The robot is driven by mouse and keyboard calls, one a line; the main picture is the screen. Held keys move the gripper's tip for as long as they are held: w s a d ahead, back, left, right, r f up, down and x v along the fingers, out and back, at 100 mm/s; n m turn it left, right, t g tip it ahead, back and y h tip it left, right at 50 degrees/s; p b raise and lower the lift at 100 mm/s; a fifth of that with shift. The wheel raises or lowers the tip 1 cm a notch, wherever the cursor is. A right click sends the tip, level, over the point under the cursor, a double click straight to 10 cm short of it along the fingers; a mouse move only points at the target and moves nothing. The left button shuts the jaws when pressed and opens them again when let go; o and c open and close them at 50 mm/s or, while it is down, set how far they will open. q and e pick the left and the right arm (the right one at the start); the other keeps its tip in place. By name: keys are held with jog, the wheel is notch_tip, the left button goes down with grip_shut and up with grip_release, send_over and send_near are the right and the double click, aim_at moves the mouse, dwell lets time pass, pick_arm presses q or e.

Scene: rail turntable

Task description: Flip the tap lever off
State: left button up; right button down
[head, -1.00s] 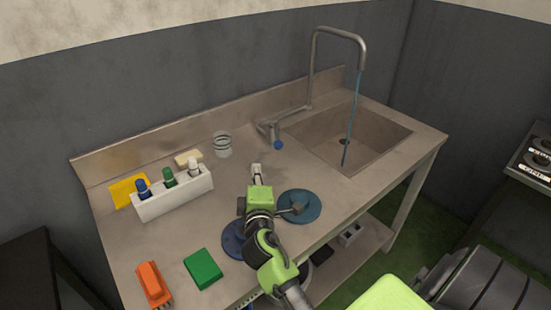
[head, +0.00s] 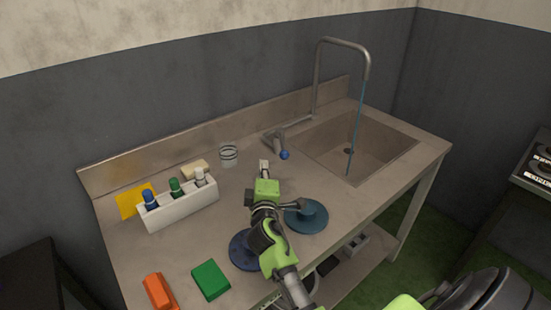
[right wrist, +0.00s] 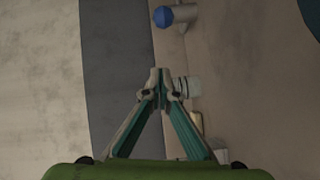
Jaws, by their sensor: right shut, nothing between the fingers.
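The tap (head: 316,80) is a grey metal pipe that arches over the sink. A thin blue stream of water (head: 355,125) runs from its spout into the basin. Its lever ends in a blue knob (head: 284,155) at the tap's base, left of the sink. The knob also shows at the top of the right wrist view (right wrist: 163,16). My right gripper (head: 264,163) is shut and empty, just left of the knob and apart from it. Its closed fingertips (right wrist: 160,74) point towards the knob side in the right wrist view. My left gripper is not in view.
The sink (head: 390,155) is sunk into the counter. A striped glass (head: 228,155) stands left of the tap. A white bottle holder (head: 180,207), green block (head: 210,280), orange brush (head: 159,291) and blue discs (head: 308,218) lie nearer.

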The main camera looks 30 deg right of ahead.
jog(key=d, duration=0.2)
jog(key=w+d+p, duration=0.1)
jog(key=w+d+f, duration=0.1)
jog(key=d, duration=0.1)
jog(key=shift+w+d+p, duration=0.2)
jog(key=shift+d+p, duration=0.1)
jog(key=shift+p, duration=0.05)
jog(key=shift+d, duration=0.15)
